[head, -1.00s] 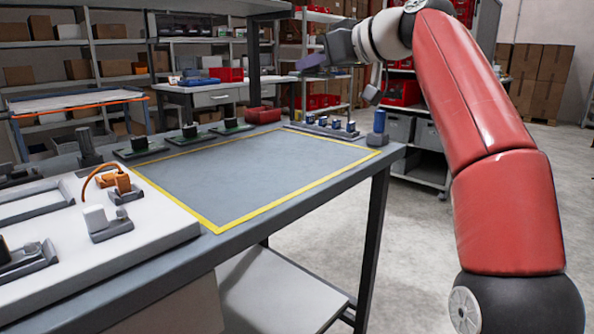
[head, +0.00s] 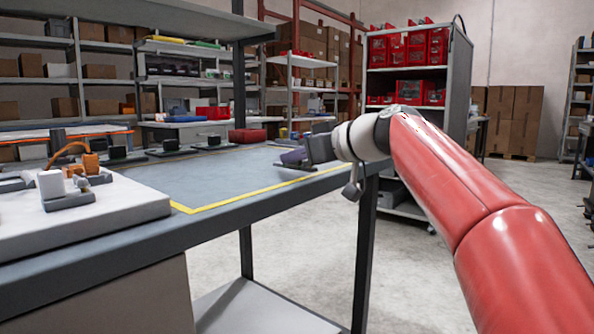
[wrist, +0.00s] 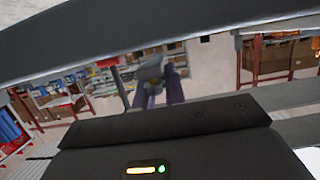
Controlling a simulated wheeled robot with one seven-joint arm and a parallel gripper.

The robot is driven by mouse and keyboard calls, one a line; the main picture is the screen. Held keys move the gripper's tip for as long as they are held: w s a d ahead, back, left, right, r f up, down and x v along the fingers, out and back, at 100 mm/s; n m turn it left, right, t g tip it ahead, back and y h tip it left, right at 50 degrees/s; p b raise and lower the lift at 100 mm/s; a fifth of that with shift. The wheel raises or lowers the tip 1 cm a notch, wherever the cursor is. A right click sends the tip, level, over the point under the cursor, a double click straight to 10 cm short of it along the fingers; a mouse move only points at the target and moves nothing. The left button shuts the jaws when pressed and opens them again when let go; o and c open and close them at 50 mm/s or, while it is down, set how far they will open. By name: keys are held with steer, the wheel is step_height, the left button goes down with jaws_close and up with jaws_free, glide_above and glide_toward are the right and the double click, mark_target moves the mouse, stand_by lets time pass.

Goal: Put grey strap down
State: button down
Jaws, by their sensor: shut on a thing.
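My gripper (head: 290,160) is over the right part of the grey tabletop (head: 215,174) with the yellow outline, low and near its right edge. Its purple fingers also show in the wrist view (wrist: 158,92). They are shut on a small grey piece (wrist: 150,68), which looks like the grey strap. In the head view the strap cannot be told apart from the gripper. Whether it touches the tabletop is not clear.
A white board (head: 110,219) with an orange part (head: 88,160) and grey holders lies at the left. Several dark dispensers (head: 170,146) and a red bin (head: 247,136) line the back. The middle of the outlined area is clear. A shelf of red bins (head: 408,92) stands behind.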

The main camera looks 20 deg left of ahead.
steer(key=shift+f, duration=0.45)
steer(key=shift+f, duration=0.15)
steer(key=c, duration=1.5)
jaws_free()
steer(key=shift+o, duration=0.2)
steer(key=shift+r, duration=0.25)
steer(key=v, duration=1.2)
steer(key=shift+b, duration=0.35)
steer(key=shift+f, duration=0.1)
